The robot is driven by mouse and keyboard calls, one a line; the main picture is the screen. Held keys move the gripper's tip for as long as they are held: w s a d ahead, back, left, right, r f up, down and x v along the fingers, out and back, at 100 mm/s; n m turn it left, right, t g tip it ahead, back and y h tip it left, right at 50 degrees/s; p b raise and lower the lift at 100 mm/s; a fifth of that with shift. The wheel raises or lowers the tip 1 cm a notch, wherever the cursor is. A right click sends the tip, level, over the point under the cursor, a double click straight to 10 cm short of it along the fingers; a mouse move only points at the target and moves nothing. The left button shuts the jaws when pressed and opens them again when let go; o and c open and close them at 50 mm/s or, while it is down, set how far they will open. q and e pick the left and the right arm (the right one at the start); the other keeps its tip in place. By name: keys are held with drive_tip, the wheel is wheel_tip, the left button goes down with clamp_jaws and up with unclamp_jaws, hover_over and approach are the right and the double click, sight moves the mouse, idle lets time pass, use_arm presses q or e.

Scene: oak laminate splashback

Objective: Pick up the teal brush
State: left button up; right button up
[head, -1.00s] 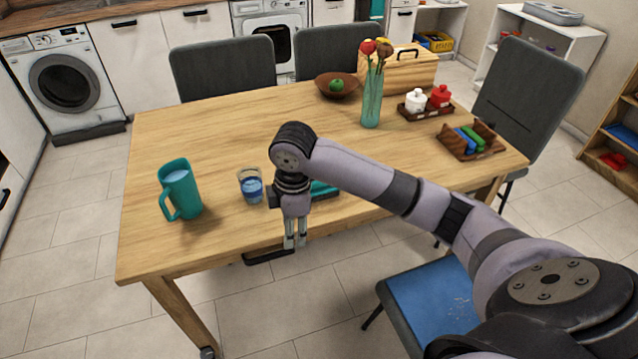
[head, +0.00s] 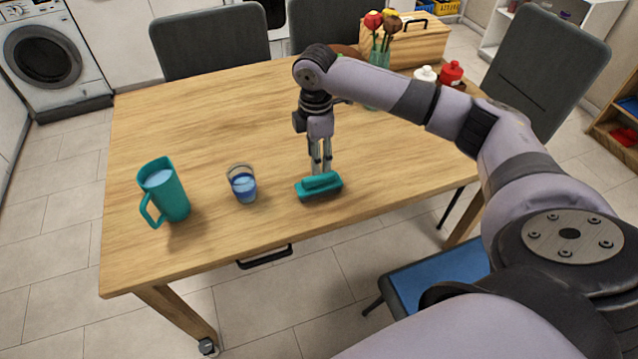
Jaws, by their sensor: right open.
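The teal brush (head: 319,187) lies on the wooden table (head: 200,128) near its front edge, with its raised handle on top. My right gripper (head: 321,171) points down right over the brush, its fingertips close to the handle. The fingers are open, with a narrow gap between them. I cannot tell whether the fingertips touch the handle. My left gripper is out of view.
A glass of blue liquid (head: 243,184) stands left of the brush, and a teal pitcher (head: 164,192) stands further left. A flower vase (head: 378,82) and a wooden box (head: 420,48) are at the back. A blue-seated chair (head: 430,284) is at the front right.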

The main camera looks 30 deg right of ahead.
sight(319, 176)
wheel_tip(319, 176, down, 2)
drive_tip(key=shift+f, duration=0.2)
drive_tip(key=shift+s+f, duration=0.1)
drive_tip(key=shift+f, duration=0.2)
drive_tip(key=f, duration=0.3)
drive_tip(key=shift+s+d+f+p, duration=0.1)
drive_tip(key=shift+d+f+p, duration=0.2)
drive_tip(key=shift+f+p, duration=0.1)
drive_tip(key=shift+f, duration=0.35)
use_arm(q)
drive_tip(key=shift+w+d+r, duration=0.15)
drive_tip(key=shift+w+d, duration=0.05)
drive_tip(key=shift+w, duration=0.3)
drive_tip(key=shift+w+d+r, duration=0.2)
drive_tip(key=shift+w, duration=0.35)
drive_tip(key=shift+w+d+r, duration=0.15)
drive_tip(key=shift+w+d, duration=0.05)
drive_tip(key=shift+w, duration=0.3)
use_arm(e)
clamp_jaws()
